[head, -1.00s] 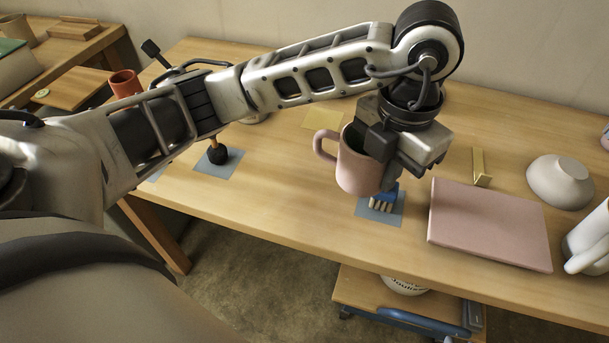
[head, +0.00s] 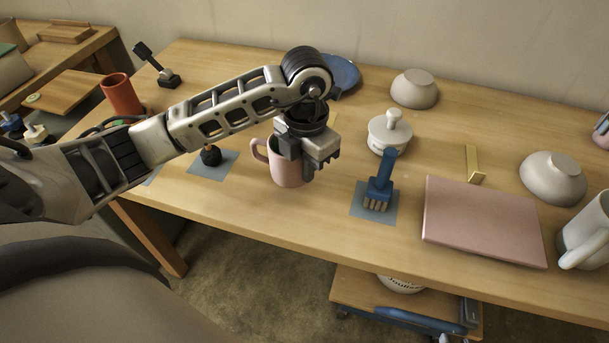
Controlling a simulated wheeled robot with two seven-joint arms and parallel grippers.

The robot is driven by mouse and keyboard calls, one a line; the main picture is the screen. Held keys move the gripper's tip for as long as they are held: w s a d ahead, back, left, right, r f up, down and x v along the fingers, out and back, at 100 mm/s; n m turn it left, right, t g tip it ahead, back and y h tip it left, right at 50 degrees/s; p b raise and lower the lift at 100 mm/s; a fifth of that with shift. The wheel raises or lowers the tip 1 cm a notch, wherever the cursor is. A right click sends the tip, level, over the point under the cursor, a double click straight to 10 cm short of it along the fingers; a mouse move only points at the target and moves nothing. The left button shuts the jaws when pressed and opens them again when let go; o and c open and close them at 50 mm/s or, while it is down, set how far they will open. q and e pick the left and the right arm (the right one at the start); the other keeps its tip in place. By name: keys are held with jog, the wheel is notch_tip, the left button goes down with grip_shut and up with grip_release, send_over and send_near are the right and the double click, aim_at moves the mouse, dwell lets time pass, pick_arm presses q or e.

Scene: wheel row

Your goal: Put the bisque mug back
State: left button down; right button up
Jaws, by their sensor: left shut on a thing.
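The bisque mug (head: 286,172) is a pinkish mug with its handle to the left. My left gripper (head: 308,168) is shut on its right side, at the rim and wall. The mug is upright, over the table between two grey-blue mats; I cannot tell whether its base touches the wood. The gripper and wrist hide part of its rim and the table behind it. My right gripper is not in view.
Right of the mug, a blue brush (head: 379,188) stands on a mat (head: 358,207). Left, a black-headed tool (head: 211,156) stands on another mat (head: 222,172). A lidded pot (head: 388,138), a brass piece (head: 473,163) and a pink slab (head: 484,222) lie farther right.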

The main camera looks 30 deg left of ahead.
pick_arm(q)
notch_tip(320, 180, down, 3)
jog(key=shift+a+r+p, duration=0.15)
jog(key=shift+r+p, duration=0.05)
jog(key=shift+p, duration=0.1)
jog(key=shift+f, duration=0.35)
jog(key=shift+f, duration=0.15)
jog(key=c, duration=1.6)
grip_release()
